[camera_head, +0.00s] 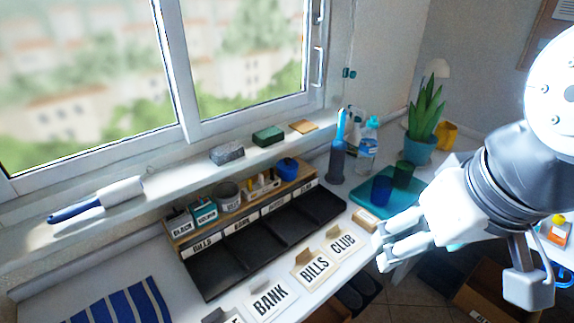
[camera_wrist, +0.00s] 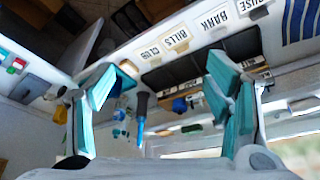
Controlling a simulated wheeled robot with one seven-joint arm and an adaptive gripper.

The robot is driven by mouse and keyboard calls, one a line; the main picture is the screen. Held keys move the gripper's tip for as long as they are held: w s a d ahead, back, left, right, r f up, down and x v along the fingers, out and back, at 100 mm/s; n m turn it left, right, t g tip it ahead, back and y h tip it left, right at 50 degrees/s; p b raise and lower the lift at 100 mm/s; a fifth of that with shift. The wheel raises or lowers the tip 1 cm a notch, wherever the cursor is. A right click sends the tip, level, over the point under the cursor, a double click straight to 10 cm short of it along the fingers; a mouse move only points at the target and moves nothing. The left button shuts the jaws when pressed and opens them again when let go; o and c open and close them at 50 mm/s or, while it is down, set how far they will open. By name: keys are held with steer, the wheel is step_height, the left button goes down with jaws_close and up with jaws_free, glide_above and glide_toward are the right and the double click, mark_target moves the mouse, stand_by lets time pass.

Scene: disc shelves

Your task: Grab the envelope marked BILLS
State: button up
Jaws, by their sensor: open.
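The envelope marked BILLS (camera_head: 315,268) lies on the white counter in front of the black compartment tray, between the envelopes marked BANK (camera_head: 269,300) and CLUB (camera_head: 342,244). The BILLS envelope also shows upside down in the wrist view (camera_wrist: 176,39), near the top. My gripper (camera_head: 384,250) is open and empty, to the right of the CLUB envelope in the head view. In the wrist view, its fingers (camera_wrist: 163,104) are spread wide on either side, with nothing between them close by.
The black tray (camera_head: 262,245) has label strips along its back, one also reading BILLS. A teal tray (camera_head: 366,199) with cups, a plant (camera_head: 425,112) and bottles stand to the right. A striped cloth (camera_head: 125,303) lies at front left.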

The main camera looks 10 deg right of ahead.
steer(key=w+a+f+n+g+b, duration=0.1)
steer(key=w+f+n+b, duration=0.15)
steer(key=w, duration=0.65)
steer(key=n+g+b, duration=0.3)
steer(key=n+b, duration=0.2)
glide_above(302, 252)
steer(key=f, duration=3)
steer(key=shift+d+f, duration=0.3)
steer(key=shift+f, duration=0.1)
steer(key=shift+a+f+b, duration=0.15)
steer(key=shift+f, duration=1.15)
steer(key=shift+a+f+b, duration=0.15)
steer(key=shift+f, duration=1.15)
steer(key=c, duration=0.8)
